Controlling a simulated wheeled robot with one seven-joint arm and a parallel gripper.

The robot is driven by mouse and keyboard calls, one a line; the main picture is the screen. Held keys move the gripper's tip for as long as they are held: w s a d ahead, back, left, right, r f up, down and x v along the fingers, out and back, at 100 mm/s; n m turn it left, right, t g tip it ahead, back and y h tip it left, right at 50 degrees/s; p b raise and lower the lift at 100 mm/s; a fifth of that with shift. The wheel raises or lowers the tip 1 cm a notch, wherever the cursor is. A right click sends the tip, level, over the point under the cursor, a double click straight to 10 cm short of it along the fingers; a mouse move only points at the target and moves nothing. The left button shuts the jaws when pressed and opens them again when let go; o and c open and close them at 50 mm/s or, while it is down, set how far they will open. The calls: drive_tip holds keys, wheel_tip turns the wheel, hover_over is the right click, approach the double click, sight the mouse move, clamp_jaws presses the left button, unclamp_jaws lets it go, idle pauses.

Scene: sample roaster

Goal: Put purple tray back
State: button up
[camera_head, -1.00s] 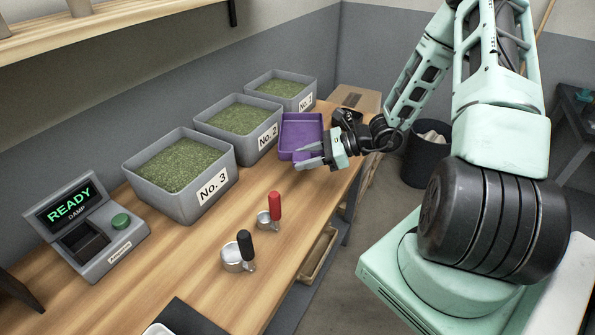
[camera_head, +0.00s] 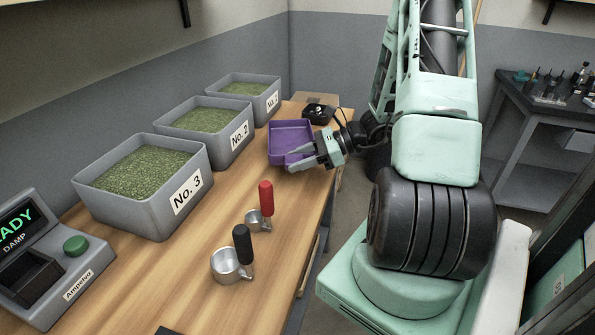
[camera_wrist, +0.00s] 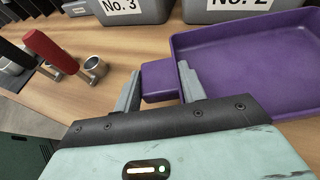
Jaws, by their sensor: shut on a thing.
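The purple tray (camera_head: 291,137) is an empty shallow box at the right edge of the wooden bench, beside the No. 1 and No. 2 bins. In the wrist view the tray (camera_wrist: 245,58) has a short handle tab (camera_wrist: 158,80) on its left side. My gripper (camera_head: 303,160) is shut on this tab, one finger on each side of it. The gripper also shows in the wrist view (camera_wrist: 160,88). The tray looks about level. I cannot tell whether its underside touches the bench.
Bins No. 3 (camera_head: 150,185), No. 2 (camera_head: 207,130) and No. 1 (camera_head: 245,93) stand along the wall, full of green beans. A red-handled scoop (camera_head: 264,207) and a black-handled scoop (camera_head: 236,256) stand on the bench. A meter reading DAMP (camera_head: 45,255) sits at left.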

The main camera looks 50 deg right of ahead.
sight(299, 181)
drive_tip(key=shift+f, duration=1.9)
drive_tip(key=shift+f, duration=0.2)
drive_tip(key=o, duration=1.1)
drive_tip(key=shift+r, duration=0.1)
drive_tip(key=shift+r, duration=0.15)
drive_tip(key=b+v, duration=0.1)
drive_tip(key=v, duration=1.1)
